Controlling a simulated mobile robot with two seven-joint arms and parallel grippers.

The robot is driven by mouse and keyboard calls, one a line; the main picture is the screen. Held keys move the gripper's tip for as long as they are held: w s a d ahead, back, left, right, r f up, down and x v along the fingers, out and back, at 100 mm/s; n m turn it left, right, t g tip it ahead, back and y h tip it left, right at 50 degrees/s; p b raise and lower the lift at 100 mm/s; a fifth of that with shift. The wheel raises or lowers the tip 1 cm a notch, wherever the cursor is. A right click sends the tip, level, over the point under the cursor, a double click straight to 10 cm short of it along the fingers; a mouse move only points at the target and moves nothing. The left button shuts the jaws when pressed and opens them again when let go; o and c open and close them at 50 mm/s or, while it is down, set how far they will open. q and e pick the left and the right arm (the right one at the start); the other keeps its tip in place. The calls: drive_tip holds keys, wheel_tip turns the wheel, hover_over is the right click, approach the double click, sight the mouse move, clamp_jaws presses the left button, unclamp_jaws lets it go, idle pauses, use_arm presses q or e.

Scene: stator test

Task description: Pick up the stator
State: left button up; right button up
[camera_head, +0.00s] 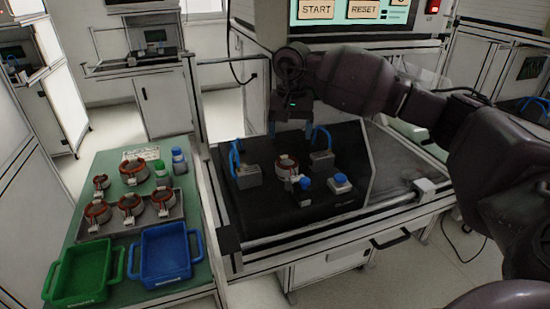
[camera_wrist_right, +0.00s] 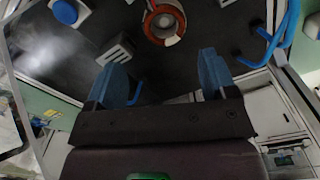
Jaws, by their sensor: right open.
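A stator (camera_head: 287,166), a copper-and-white ring, sits on the black test bench (camera_head: 240,205) between two blue-hosed clamps. It also shows at the top of the right wrist view (camera_wrist_right: 165,22), beyond the fingertips. My right gripper (camera_head: 290,130) hangs above and behind this stator, its blue fingers apart with nothing between them. In the wrist view the right gripper (camera_wrist_right: 162,64) is also open and clear of the stator. More stators (camera_head: 131,204) are on the green table at the left, some in a grey tray. My left gripper is not in view.
Blue-hosed clamps (camera_head: 246,175) and (camera_head: 321,160) flank the bench stator. A green bin (camera_head: 84,272), a blue bin (camera_head: 166,254) and small bottles (camera_head: 179,161) stand on the left table. A START/RESET screen (camera_head: 345,12) is behind.

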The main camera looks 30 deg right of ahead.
hover_over(287, 164)
drive_tip(key=s+a, duration=0.1)
drive_tip(key=s, duration=0.1)
wheel_tip(287, 164, down, 5)
drive_tip(key=shift+s+r, duration=0.1)
drive_tip(key=shift+a+f, duration=0.1)
drive_tip(key=shift+f, duration=0.65)
wheel_tip(287, 164, down, 3)
drive_tip(key=shift+a+f, duration=0.1)
drive_tip(key=shift+f, duration=0.6)
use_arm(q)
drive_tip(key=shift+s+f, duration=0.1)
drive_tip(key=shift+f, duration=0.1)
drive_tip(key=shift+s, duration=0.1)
use_arm(e)
drive_tip(key=shift+r, duration=0.1)
drive_tip(key=c, duration=0.9)
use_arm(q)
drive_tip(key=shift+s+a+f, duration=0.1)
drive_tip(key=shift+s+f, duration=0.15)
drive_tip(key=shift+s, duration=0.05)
